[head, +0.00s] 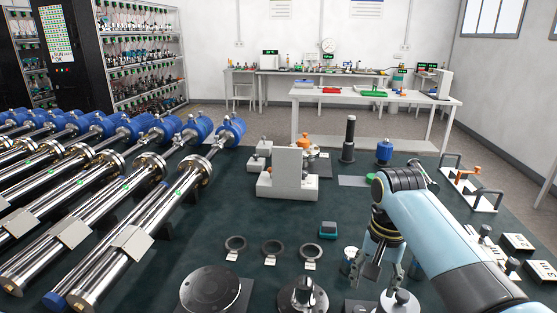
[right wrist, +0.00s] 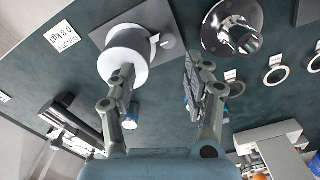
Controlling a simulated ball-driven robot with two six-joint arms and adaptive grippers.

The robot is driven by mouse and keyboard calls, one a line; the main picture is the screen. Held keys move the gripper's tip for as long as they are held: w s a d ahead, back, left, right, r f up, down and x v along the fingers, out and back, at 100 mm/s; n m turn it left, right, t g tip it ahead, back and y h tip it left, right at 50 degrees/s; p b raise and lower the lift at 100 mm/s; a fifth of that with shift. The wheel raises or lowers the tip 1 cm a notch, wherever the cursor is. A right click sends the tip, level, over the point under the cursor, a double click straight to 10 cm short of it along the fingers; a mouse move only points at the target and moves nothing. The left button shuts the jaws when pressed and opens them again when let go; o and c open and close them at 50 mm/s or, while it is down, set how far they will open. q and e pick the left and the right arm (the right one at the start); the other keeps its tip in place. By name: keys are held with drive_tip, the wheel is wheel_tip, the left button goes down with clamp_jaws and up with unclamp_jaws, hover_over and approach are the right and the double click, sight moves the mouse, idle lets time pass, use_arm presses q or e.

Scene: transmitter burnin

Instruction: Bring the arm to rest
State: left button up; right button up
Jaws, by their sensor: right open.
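My right arm (head: 430,230), pale blue with black joints, comes in from the lower right over the dark green bench in the head view. My right gripper (head: 376,271) points down over the front right part of the bench. In the right wrist view the two fingers of this gripper (right wrist: 158,85) stand well apart, with nothing between them. A white-topped cylinder (right wrist: 125,55) on a grey plate lies beyond the left finger, which overlaps its edge; I cannot tell whether they touch. My left gripper is not in view.
Long metal transmitters with blue ends (head: 140,230) fill the bench's left side. Black rings (head: 272,248), a teal block (head: 327,230) and a round dark plate (head: 210,289) lie left of my gripper. A grey-white fixture (head: 287,172) stands behind. Handled racks (head: 470,190) are at the right.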

drive_tip(key=s+d+n+t, duration=0.1)
drive_tip(key=s+d+n, duration=0.25)
drive_tip(key=s, duration=0.85)
drive_tip(key=s+r+n+t+h, duration=0.1)
drive_tip(key=s+r+n, duration=0.1)
drive_tip(key=s+r, duration=0.35)
drive_tip(key=s+r+n+t, duration=0.1)
drive_tip(key=s+r+n, duration=0.2)
drive_tip(key=s, duration=0.6)
drive_tip(key=s+d+f+g+b, duration=0.2)
drive_tip(key=f+b, duration=0.8)
drive_tip(key=f, duration=2.8)
drive_tip(key=s+d+f+b, duration=0.2)
drive_tip(key=s+f+b, duration=0.4)
drive_tip(key=s+f, duration=1.2)
wheel_tip(320, 180, down, 3)
drive_tip(key=shift+s+r+m+b, duration=0.1)
drive_tip(key=shift+s+m+b, duration=0.05)
drive_tip(key=shift+m+b, duration=0.25)
